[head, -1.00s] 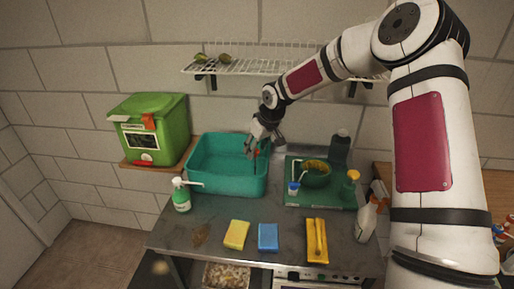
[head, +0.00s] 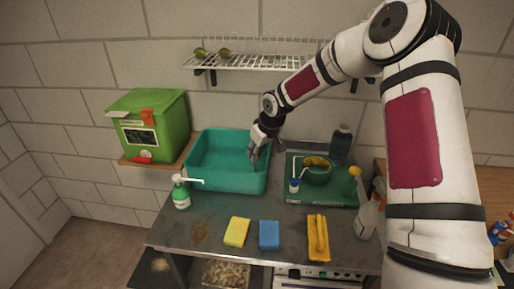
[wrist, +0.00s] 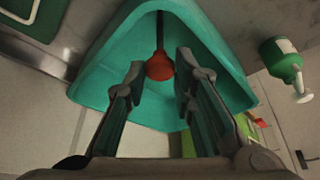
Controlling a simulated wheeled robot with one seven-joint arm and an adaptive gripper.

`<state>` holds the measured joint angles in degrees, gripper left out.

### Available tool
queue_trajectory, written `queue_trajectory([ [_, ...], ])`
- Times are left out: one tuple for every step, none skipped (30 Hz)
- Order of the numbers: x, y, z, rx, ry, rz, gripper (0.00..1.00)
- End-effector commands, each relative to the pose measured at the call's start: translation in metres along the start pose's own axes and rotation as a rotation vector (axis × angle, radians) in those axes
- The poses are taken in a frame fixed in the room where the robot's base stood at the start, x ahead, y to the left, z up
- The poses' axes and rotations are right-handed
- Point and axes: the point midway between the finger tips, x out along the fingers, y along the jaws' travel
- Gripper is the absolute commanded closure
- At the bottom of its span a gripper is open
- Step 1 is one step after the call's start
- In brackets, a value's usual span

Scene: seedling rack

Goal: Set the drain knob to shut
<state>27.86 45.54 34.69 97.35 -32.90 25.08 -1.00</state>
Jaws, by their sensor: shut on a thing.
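The teal basin (head: 228,182) stands at the back left of the grey counter; its wall also shows in the wrist view (wrist: 95,85). The red drain knob (wrist: 160,67) sits on a dark stem at the basin's right side. In the head view my gripper (head: 253,157) is at the basin's right end and hides the knob. In the wrist view my gripper (wrist: 160,72) has a finger on each side of the knob and is shut on it. The shut and open marks of the knob do not show.
A green soap pump (head: 181,196) stands left of the basin's front. A green tray (head: 320,202) with a bowl (head: 316,176) lies to the right. A yellow sponge (head: 236,232) and a blue sponge (head: 269,236) lie in front. A wire shelf (head: 250,62) hangs above.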

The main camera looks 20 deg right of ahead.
Motion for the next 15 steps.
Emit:
queue_trajectory([
  [0.0028, 0.0002, 0.0026, 0.001, -0.005, -0.002, 1.00],
  [0.0029, 0.0001, 0.0028, 0.001, -0.005, -0.002, 1.00],
  [0.0031, 0.0001, 0.0030, 0.001, -0.005, -0.003, 1.00],
  [0.0032, 0.0001, 0.0032, 0.001, -0.006, -0.003, 1.00],
  [0.0033, 0.0001, 0.0033, 0.001, -0.006, -0.003, 1.00],
  [0.0034, 0.0001, 0.0035, 0.001, -0.007, -0.003, 0.67],
  [0.0034, 0.0001, 0.0035, 0.001, -0.007, -0.003, 0.60],
  [0.0034, 0.0000, 0.0034, 0.001, -0.007, -0.003, 0.55],
  [0.0031, 0.0000, 0.0032, 0.001, -0.006, -0.003, 0.55],
  [0.0029, 0.0000, 0.0030, 0.001, -0.006, -0.003, 0.55],
  [0.0027, 0.0000, 0.0028, 0.001, -0.005, -0.003, 0.55],
  [0.0025, -0.0001, 0.0027, 0.001, -0.005, -0.003, 0.55],
  [0.0024, -0.0001, 0.0026, 0.001, -0.005, -0.003, 0.55],
  [0.0023, -0.0001, 0.0025, 0.001, -0.005, -0.003, 0.55],
  [0.0022, -0.0001, 0.0024, 0.000, -0.005, -0.002, 0.55],
])
